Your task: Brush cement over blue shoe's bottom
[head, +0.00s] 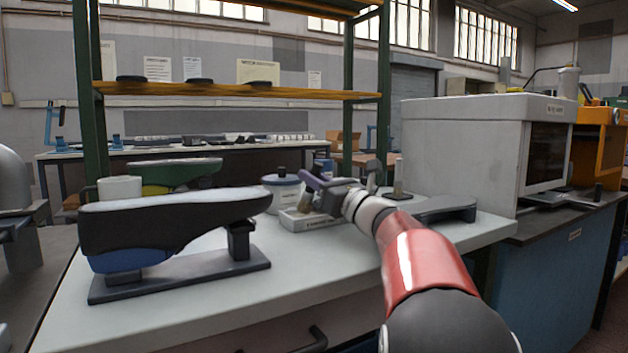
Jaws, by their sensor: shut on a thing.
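The blue shoe (150,262) is upside down on a dark stand (185,275) at the front left of the bench. Its dark sole (170,217) faces up, and its blue upper shows below. My gripper (325,194) is over the middle of the bench, right of the shoe and apart from it. It is shut on what looks like a brush, whose tan bristles (329,204) point down by a pale low tray (300,222). The gripper hides most of the handle. A lidded pale pot (284,192), perhaps the cement, stands just behind the tray.
A green shoe (170,177) is upside down behind the blue one, beside a white cup (119,188). A grey curved block (440,209) lies at the right, before a large grey cabinet (475,150). The bench front (290,270) is clear. Green rack posts (347,90) rise behind.

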